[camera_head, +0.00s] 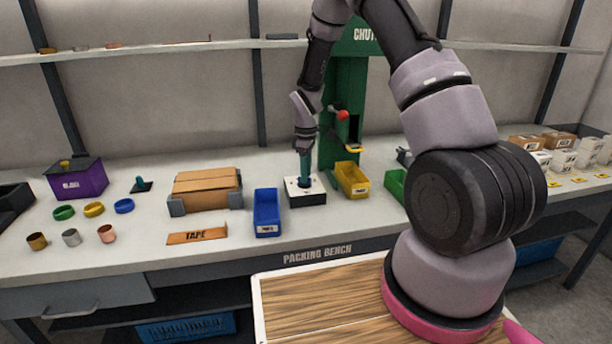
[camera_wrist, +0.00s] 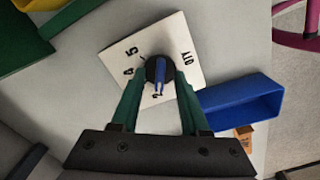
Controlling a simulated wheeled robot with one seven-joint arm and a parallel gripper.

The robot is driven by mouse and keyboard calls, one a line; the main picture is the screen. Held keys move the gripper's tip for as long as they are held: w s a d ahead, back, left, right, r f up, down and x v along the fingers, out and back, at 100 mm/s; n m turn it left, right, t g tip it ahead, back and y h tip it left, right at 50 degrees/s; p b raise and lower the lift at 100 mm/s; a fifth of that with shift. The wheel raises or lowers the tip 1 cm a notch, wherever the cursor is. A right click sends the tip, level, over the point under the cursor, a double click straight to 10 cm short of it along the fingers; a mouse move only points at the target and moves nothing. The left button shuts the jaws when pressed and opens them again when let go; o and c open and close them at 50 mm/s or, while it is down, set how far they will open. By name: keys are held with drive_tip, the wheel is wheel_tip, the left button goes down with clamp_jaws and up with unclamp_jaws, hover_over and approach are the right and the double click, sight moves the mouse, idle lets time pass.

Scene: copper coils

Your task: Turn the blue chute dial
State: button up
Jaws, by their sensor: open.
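In the head view my gripper (camera_head: 305,180) points down over the white-topped dial box (camera_head: 313,198), with the knob mostly hidden behind the fingers. The green chute (camera_head: 345,100) stands behind the box.
A blue bin (camera_head: 266,222) stands close left of the dial box and a yellow bin (camera_head: 352,190) close right. A red knob (camera_head: 343,115) sticks out from the chute. A cardboard box (camera_head: 205,190) is further left on the bench.

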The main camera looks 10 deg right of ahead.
drive_tip(key=shift+f, duration=0.6)
clamp_jaws()
